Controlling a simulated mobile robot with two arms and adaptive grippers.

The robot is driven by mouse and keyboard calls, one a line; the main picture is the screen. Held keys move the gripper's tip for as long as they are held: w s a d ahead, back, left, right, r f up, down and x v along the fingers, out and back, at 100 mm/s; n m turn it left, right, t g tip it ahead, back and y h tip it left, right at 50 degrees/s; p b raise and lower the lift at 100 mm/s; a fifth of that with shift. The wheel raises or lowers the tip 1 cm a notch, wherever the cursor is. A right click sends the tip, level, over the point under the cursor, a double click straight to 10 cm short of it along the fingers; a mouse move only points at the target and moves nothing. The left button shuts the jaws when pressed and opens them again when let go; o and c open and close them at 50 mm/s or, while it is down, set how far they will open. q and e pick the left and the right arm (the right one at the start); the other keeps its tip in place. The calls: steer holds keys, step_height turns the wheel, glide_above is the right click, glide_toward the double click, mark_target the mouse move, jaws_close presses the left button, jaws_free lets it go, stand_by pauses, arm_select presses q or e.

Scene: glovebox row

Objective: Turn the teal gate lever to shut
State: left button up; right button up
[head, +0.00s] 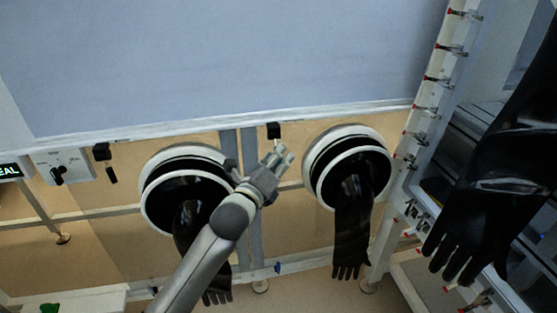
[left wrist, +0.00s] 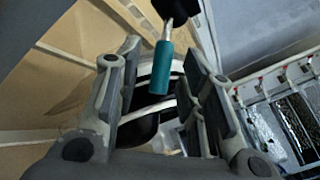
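The teal lever handle (left wrist: 163,70) hangs from a metal stem below a black mount (left wrist: 176,8) in the left wrist view. My left gripper (left wrist: 163,58) is open, with one finger on each side of the handle and a visible gap to both. In the head view my left gripper (head: 280,157) is just below a black mount (head: 274,130) on the window's lower edge, between the two glove ports. No teal shows in the head view there; the gripper may hide it. My right gripper is not in view.
Round glove ports (head: 150,208) and (head: 312,170) with hanging black gloves flank my left gripper. Another black lever (head: 111,174) hangs farther left, near a switch box (head: 64,167). A white rack (head: 426,100) and a large black glove (head: 480,215) stand at right.

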arm_select(q)
steer(key=shift+w+d, duration=0.2)
steer(key=shift+w, duration=0.3)
jaws_close()
